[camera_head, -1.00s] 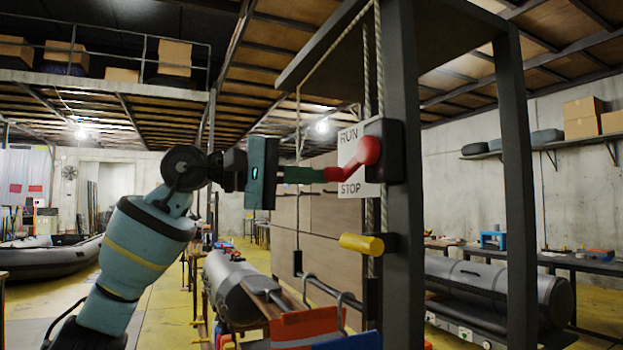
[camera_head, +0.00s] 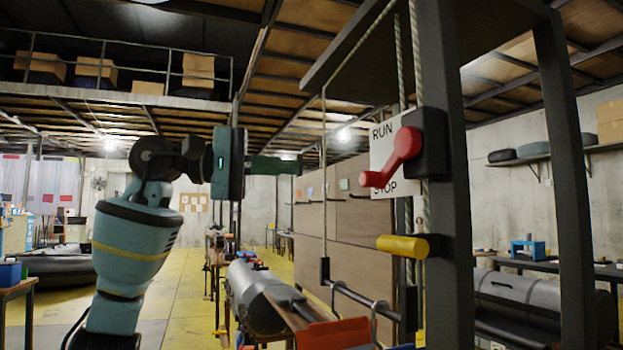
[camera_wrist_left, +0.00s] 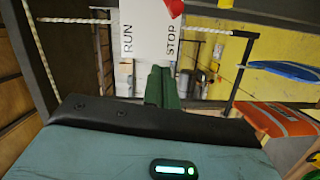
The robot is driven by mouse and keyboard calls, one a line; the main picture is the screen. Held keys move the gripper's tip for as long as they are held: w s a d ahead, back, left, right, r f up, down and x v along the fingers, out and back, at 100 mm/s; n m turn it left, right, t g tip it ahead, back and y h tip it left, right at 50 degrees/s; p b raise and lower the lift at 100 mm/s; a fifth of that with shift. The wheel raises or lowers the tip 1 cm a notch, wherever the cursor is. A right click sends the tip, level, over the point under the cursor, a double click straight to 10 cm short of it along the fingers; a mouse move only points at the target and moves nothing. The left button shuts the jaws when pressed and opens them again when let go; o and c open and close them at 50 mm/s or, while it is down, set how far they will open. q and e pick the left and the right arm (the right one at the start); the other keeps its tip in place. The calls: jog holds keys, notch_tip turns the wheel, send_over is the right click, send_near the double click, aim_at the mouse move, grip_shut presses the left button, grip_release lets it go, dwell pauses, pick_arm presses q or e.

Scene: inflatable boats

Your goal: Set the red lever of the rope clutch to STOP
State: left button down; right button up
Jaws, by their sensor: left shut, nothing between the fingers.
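The red lever (camera_head: 393,162) is mounted on a dark block (camera_head: 428,142) on the post. Its arm slants down and left, and its handle sits low on the white RUN/STOP plate (camera_head: 380,130), covering the top of the word STOP. In the left wrist view, the plate (camera_wrist_left: 146,45) shows both words, and a bit of the red lever (camera_wrist_left: 172,7) shows at the top edge. My left gripper (camera_head: 298,166) is left of the lever, with its green fingers shut and empty and a clear gap to the handle. The fingers also show in the wrist view (camera_wrist_left: 161,70). My right gripper is not in view.
A yellow cylindrical handle (camera_head: 402,246) sticks out from the post below the lever. Ropes (camera_head: 324,180) hang around the frame. Dark posts (camera_head: 447,180) stand right of the lever. A grey inflatable cylinder (camera_head: 255,295) and an orange item (camera_head: 335,335) lie below.

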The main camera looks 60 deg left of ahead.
pick_arm(q)
jog(key=shift+v, duration=0.85)
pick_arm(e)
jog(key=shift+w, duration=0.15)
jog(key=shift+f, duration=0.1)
